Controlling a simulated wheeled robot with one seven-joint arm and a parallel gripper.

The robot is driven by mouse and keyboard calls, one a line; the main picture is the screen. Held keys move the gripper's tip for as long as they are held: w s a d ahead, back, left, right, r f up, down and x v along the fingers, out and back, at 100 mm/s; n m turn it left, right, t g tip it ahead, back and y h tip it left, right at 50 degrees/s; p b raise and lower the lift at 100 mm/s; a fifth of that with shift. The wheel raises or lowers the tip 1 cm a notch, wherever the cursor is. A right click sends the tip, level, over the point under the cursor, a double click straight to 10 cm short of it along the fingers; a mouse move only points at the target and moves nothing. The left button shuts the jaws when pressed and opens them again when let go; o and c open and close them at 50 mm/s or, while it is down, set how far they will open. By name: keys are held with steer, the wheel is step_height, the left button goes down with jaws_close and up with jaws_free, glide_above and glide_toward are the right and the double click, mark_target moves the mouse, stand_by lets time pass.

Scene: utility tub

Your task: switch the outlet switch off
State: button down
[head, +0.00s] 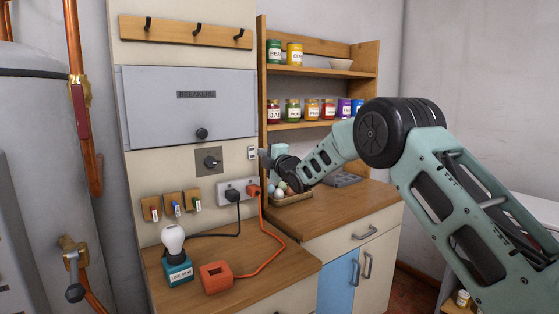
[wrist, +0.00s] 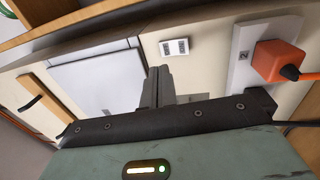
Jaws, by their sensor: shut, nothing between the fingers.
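A white outlet strip (head: 222,189) is on the cream wall panel, with a black plug (head: 233,196) and an orange plug (head: 253,191) in it. Part of the strip (wrist: 238,62) with the orange plug (wrist: 275,60) shows at the right of the wrist view. A small white plate (head: 252,153) with two dark windows sits above the strip; it also shows in the wrist view (wrist: 175,47). I cannot make out the outlet switch or its position for certain. My gripper (head: 265,158) is shut and empty, its fingertips (wrist: 157,72) in front of the panel near the small plate.
A basket (head: 292,199) and a shelf of jars (head: 315,70) are right.

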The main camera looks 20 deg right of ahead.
steer(key=s+d+r+b, duration=0.1)
steer(key=s+d+b, duration=0.1)
steer(key=s, duration=0.6)
steer(key=shift+d+r, duration=0.15)
steer(key=shift+d, duration=0.2)
steer(key=s+a+f+m+g+h+p, duration=0.1)
steer(key=s+a+f+m+g, duration=0.2)
steer(key=s, duration=0.5)
steer(key=s+a+f+m+g+p, duration=0.1)
steer(key=s+a+f+m+g, duration=0.15)
steer(key=s+a, duration=0.4)
steer(key=s+a+f+m+g+h+p, duration=0.1)
steer(key=s+a+f+m+g, duration=0.2)
steer(key=s, duration=0.5)
steer(key=s+d+f+m+g+h+p, duration=0.1)
steer(key=s+g, duration=0.4)
steer(key=s, duration=1.1)
steer(key=s+d+f+m+g+h+p, duration=0.1)
steer(key=s+m+g, duration=0.3)
steer(key=s, duration=1.3)
steer(key=shift+d+f+g+h+p, duration=0.45)
steer(key=shift+f+h, duration=0.25)
steer(key=shift+f, duration=0.1)
